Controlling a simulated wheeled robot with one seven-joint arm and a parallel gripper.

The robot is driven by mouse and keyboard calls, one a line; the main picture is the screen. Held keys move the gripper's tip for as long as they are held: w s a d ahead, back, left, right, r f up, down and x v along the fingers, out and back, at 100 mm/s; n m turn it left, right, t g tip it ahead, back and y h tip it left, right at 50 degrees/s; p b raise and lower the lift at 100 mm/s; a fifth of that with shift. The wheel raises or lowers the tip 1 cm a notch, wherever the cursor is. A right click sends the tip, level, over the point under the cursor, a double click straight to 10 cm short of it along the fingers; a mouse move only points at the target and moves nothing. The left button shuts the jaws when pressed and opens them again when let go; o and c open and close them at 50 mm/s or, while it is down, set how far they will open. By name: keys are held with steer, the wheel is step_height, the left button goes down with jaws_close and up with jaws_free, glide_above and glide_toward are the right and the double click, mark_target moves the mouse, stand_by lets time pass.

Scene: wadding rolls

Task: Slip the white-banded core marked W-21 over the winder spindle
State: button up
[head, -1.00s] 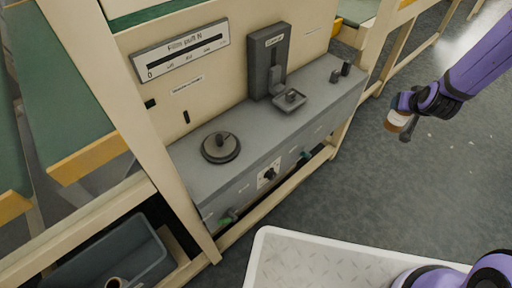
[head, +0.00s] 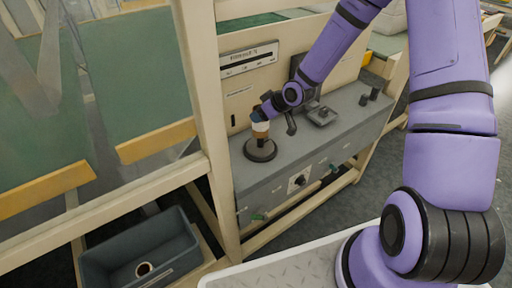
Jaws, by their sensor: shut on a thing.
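The white-banded core (head: 260,130), brown with a pale band, is upright directly above the round dark base of the winder spindle (head: 261,151). The spindle's post is hidden behind or inside the core. My gripper (head: 261,117) is shut on the upper part of the core. I cannot tell whether the core touches the base. The W-21 mark is too small to read.
The spindle stands on a grey bench machine (head: 330,147) with a dark upright device and small tray (head: 322,116) to its right. A dark bin (head: 140,256) with another core (head: 144,269) sits low at left. A cream frame post (head: 205,100) stands left of the machine.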

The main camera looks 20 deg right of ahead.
mark_target(261, 127)
steer(key=shift+w+d+f+n+g+y, duration=0.1)
steer(key=shift+w+f+n+g+y, duration=0.25)
steer(key=shift+f, duration=0.9)
steer(key=shift+w+f+n+g+y, duration=0.1)
steer(key=shift+f+n, duration=0.35)
steer(key=shift+f, duration=0.8)
steer(key=shift+w+d+f+n+g+y, duration=0.15)
steer(key=shift+w+f+n, duration=0.2)
steer(key=shift+f, duration=0.9)
steer(key=shift+s+a+f, duration=0.1)
steer(key=shift+a, duration=0.05)
steer(key=o, duration=0.9)
steer(key=v, duration=1.2)
